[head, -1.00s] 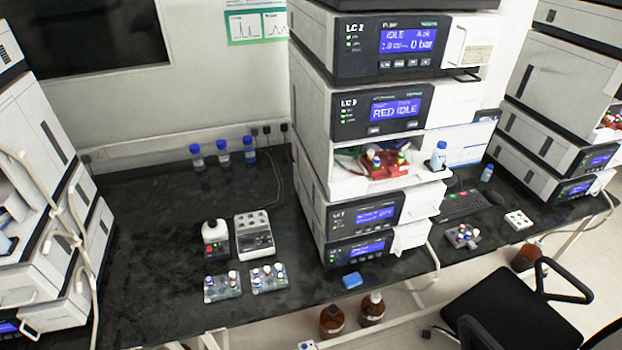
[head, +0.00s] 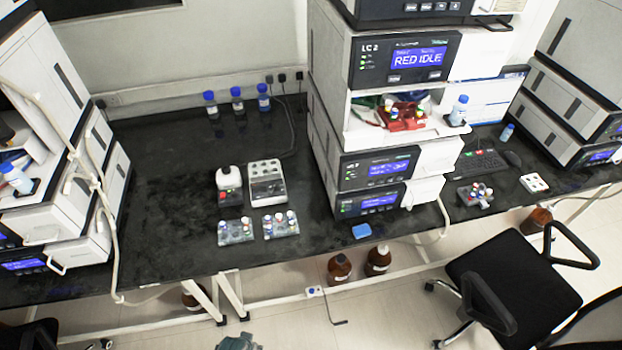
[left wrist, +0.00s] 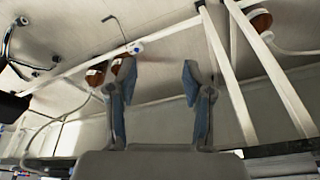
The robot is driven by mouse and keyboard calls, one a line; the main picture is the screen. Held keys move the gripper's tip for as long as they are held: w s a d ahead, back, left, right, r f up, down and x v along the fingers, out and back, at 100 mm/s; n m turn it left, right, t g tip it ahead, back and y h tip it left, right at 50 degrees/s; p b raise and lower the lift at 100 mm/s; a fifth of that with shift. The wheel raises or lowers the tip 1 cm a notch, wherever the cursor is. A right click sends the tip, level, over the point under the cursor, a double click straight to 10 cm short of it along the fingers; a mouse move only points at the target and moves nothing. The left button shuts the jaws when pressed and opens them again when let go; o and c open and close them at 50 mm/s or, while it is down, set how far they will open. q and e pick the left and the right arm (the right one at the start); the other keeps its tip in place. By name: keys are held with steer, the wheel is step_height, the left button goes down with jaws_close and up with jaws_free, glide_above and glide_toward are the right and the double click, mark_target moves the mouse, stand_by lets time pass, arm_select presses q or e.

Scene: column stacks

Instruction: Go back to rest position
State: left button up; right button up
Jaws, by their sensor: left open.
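My left gripper (left wrist: 157,70) shows in the left wrist view, with its two blue-padded fingers spread wide apart and nothing between them. It hangs clear of contact, with the floor, white frame legs and brown bottles beyond it. In the head view, a small grey-green shape (head: 237,342) at the bottom edge may be part of me; too little of it shows to tell. My right gripper is in neither view.
A black bench (head: 160,165) carries a central instrument stack (head: 325,110), a left stack (head: 70,210), vial racks (head: 236,231) and blue-capped bottles (head: 237,100). Brown bottles (head: 339,268) stand on the floor below. A black chair (head: 515,285) stands at the right.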

arm_select(q)
steer(key=s+f+g, duration=0.1)
steer(key=s+f, duration=0.2)
steer(key=f, duration=0.6)
steer(key=s+f, duration=0.4)
steer(key=f, duration=0.5)
steer(key=s+a+f, duration=0.3)
steer(key=s+f, duration=0.8)
steer(key=s, duration=0.3)
steer(key=shift+a+g, duration=0.2)
steer(key=shift+g, duration=0.2)
